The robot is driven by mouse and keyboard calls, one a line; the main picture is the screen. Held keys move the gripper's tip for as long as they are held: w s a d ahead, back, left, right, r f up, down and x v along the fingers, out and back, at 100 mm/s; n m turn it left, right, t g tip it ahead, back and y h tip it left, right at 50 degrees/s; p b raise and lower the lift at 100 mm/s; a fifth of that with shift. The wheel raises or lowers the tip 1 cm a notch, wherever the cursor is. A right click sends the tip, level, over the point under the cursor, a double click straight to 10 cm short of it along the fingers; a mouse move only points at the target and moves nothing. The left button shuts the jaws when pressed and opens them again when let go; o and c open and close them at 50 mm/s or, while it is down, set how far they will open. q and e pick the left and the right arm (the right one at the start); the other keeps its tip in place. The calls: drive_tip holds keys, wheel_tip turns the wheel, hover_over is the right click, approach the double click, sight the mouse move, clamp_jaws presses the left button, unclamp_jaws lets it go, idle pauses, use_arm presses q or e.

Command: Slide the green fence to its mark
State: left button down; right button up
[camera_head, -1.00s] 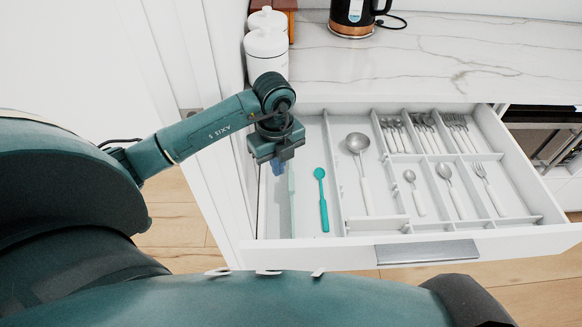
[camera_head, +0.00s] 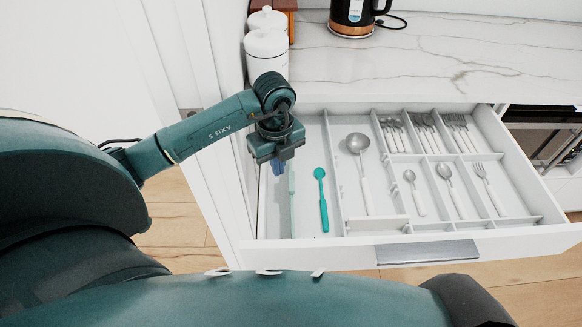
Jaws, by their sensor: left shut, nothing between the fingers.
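The green fence (camera_head: 291,208) is a thin pale green upright strip in the left compartment of the open drawer. It runs from near the drawer front back toward my left gripper. My left gripper (camera_head: 278,168) points down into this compartment, its blue fingertips shut and empty. The fingertips are just left of the fence's far end; I cannot tell whether they touch it. The gripper body hides part of the compartment behind. A teal spoon (camera_head: 323,205) lies to the right of the fence, apart from it. I cannot make out a mark. My right gripper is not in view.
The white drawer (camera_head: 345,240) holds a ladle (camera_head: 366,195) and several spoons and forks in divided compartments to the right. White canisters (camera_head: 266,55) and a black kettle (camera_head: 352,15) stand on the marble counter behind. A white panel borders the drawer's left side.

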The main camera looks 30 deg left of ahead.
sight(291, 167)
use_arm(q)
drive_tip(key=shift+f, duration=0.1)
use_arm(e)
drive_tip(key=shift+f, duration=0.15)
